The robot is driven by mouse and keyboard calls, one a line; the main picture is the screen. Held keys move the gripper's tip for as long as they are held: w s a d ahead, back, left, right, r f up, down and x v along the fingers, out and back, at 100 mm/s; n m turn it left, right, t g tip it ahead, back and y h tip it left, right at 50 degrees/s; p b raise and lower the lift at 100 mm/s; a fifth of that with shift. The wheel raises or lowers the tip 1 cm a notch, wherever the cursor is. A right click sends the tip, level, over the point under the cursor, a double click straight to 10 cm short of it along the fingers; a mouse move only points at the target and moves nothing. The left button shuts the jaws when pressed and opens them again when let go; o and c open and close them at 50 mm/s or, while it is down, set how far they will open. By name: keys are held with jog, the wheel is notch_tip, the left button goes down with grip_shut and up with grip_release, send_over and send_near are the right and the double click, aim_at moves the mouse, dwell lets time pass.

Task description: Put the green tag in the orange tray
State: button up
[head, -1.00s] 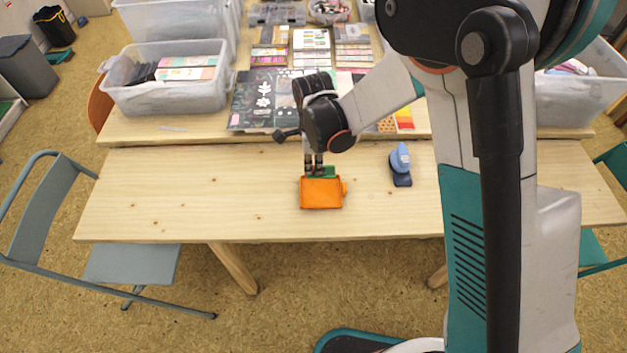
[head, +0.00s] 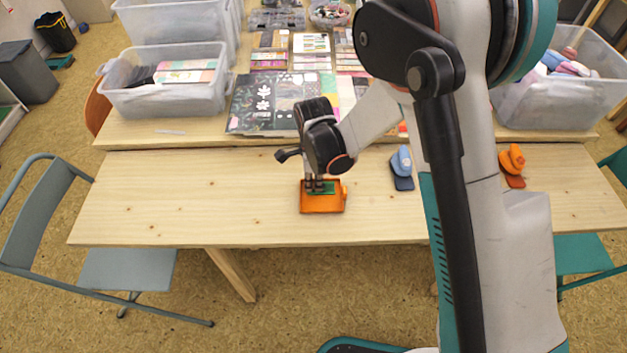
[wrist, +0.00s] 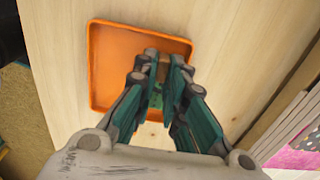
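The orange tray (head: 322,208) lies on the near wooden table, and it also shows in the wrist view (wrist: 103,50). The green tag (head: 325,188) is at my gripper's fingertips, over the tray's far part; in the wrist view a bit of green (wrist: 157,98) shows between the fingers. My gripper (head: 314,186) points down and its fingers are close together on the tag. In the wrist view my gripper (wrist: 163,62) reaches over the tray's edge. The fingers hide much of the tag. I cannot tell whether the tag touches the tray floor.
A blue punch (head: 402,166) stands right of the tray, and an orange punch (head: 513,162) farther right. A small orange piece (head: 345,192) is at the tray's right side. Bins and cards (head: 262,104) fill the table behind. The near table's left half is clear.

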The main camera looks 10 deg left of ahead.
aim_at(314, 183)
dwell(0.3)
notch_tip(314, 183, up, 12)
jog(key=p, duration=0.5)
jog(key=shift+r, duration=0.2)
